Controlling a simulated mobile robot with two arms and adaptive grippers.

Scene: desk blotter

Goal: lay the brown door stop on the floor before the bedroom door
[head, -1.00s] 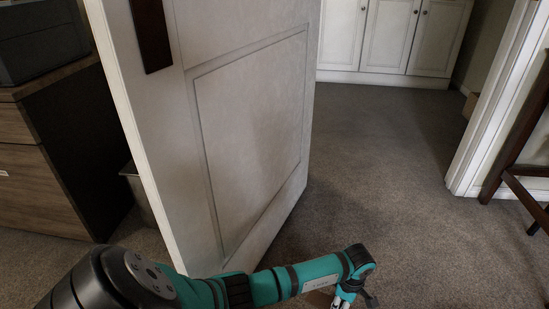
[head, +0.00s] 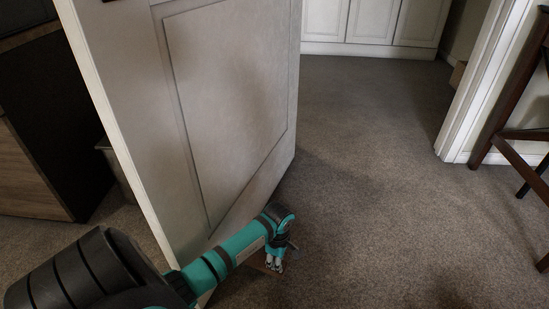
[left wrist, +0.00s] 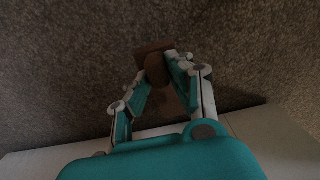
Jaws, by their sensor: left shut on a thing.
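The brown door stop shows between the fingers in the left wrist view (left wrist: 150,50), and a small part shows in the head view (head: 259,267). My left gripper (head: 274,265), also in the left wrist view (left wrist: 158,75), is shut on it. The gripper points down at the carpet, close to the lower part of the white door (head: 230,100). The door stands open, and its face also shows in the left wrist view (left wrist: 262,130). I cannot tell whether the stop touches the floor. My right gripper is not in view.
Grey-brown carpet (head: 400,210) lies clear to the right of the door. A white door frame (head: 478,85) and a dark wooden chair or stool (head: 510,90) stand at right. White cabinets (head: 370,22) are at the back. A bin (head: 112,160) and a wooden cabinet (head: 28,175) are at left.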

